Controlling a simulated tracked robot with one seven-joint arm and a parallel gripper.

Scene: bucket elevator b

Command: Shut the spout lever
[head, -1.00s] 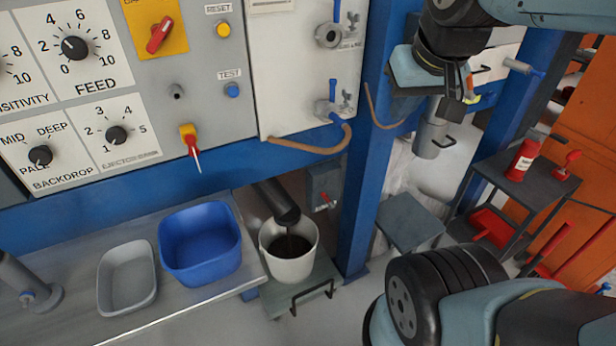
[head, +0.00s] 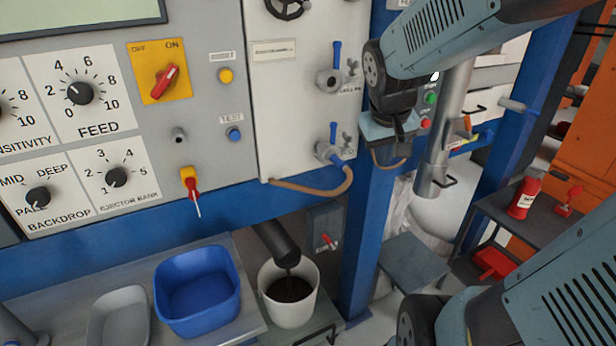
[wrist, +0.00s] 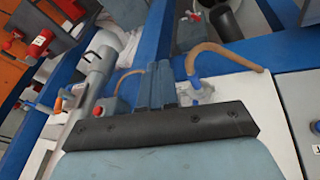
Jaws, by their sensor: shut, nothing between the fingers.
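A small red lever (head: 328,241) sits on a grey box on the blue frame, right of the dark spout pipe (head: 277,242); its label is too small to read. Dark material shows at the pipe's mouth and in the white bucket (head: 290,318) below. In the wrist view, the red lever (wrist: 190,15) and dark pipe (wrist: 224,20) are at the top. My gripper (wrist: 157,72) is shut and empty, apart from the lever. In the head view it is before the blue post, above and right of the lever, its fingertips hard to make out.
A blue tub (head: 197,290) and a grey tray (head: 119,318) stand on the bench at left. A brown hose (head: 318,188) hangs from the blue-handled valve (head: 331,151). A red-yellow handle (head: 191,186) juts from the panel. A metal tube (head: 440,140) stands right of my gripper.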

